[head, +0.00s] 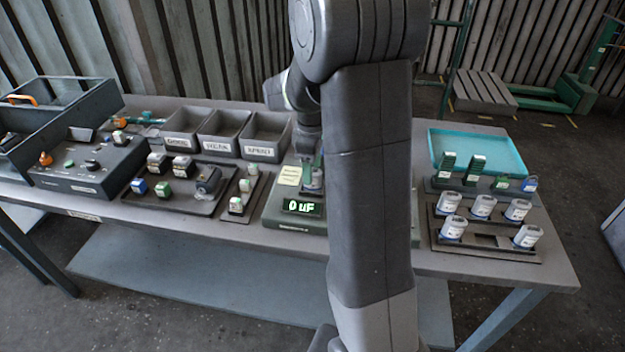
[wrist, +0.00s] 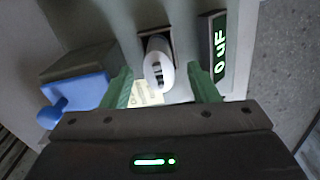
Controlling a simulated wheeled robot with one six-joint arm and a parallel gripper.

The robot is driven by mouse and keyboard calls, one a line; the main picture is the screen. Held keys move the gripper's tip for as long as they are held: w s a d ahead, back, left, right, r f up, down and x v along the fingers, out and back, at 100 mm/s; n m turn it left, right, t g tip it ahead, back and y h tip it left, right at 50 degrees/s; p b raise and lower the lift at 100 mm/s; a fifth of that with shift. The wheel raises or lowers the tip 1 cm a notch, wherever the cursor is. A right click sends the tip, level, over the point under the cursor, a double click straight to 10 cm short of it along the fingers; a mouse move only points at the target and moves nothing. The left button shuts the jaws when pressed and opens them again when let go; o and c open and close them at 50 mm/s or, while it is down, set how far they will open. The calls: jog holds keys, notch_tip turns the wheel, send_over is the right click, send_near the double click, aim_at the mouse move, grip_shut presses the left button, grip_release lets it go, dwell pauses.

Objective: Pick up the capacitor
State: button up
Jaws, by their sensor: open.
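A white and grey capacitor (wrist: 158,68) stands in a dark slot of the green tester, beside a display (wrist: 219,45) reading "0 uF". In the head view this capacitor (head: 314,182) sits on the tester (head: 285,220), just left of my arm and behind the display (head: 302,207). My gripper (wrist: 162,88) is open, with one green finger on each side of the capacitor and visible gaps to both. In the head view my gripper (head: 308,160) is directly above it, partly hidden. More capacitors (head: 484,205) stand in a dark rack on the right.
A blue part on a dark block (wrist: 78,92) lies close to the left finger in the wrist view. Grey labelled bins (head: 223,130) stand behind the tester. A teal tray (head: 480,150) is at the right. My arm hides the bench right of the tester.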

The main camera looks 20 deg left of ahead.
jog(key=shift+f, duration=1.5)
jog(key=c, duration=0.9)
jog(key=shift+w+r, duration=0.1)
jog(key=shift+r, duration=0.05)
